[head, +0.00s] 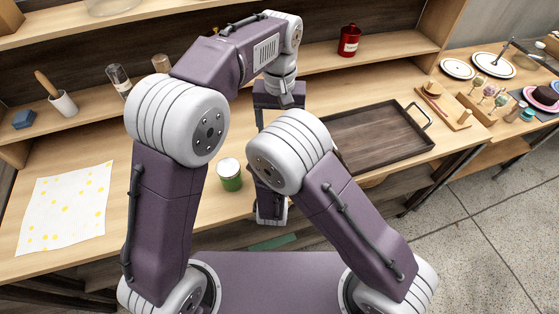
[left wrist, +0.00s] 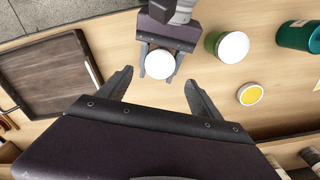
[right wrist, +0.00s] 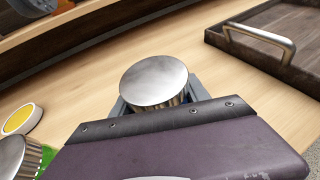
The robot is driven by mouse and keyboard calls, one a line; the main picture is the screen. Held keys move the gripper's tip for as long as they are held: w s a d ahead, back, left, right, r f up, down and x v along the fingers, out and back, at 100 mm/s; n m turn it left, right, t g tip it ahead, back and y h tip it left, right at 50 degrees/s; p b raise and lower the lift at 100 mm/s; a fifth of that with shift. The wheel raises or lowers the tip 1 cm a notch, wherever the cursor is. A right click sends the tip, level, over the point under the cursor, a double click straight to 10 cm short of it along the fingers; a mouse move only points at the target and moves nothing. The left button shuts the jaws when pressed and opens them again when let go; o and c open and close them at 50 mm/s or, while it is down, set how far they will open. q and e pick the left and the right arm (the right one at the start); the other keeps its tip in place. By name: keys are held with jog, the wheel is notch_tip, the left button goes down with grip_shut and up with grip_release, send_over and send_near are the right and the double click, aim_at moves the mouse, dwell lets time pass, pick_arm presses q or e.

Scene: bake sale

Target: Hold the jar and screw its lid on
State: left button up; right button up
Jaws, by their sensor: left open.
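A jar with a flat, silvery-white round top (right wrist: 155,82) stands between the fingers of my right gripper (right wrist: 157,103), which is shut on its sides. The jar's top also shows in the left wrist view (left wrist: 160,64), just beyond the tips of my left gripper (left wrist: 159,80). My left gripper is open and empty, above the jar. A flat yellow disc with a pale rim (left wrist: 250,94) lies on the counter nearby; I cannot tell whether it is a lid. In the head view, my arms hide the held jar and both sets of fingertips.
A green jar with a pale lid (head: 230,174) stands close beside the held jar. A teal can (left wrist: 298,36) is farther along. A dark wooden tray (head: 372,138) lies right of my arms. A spotted cloth (head: 65,205) lies at left.

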grip_shut()
pick_arm(q)
jog(key=shift+f, duration=4)
jog(key=c, duration=1.4)
jog(key=o, duration=1.5)
jog(key=shift+r, duration=0.1)
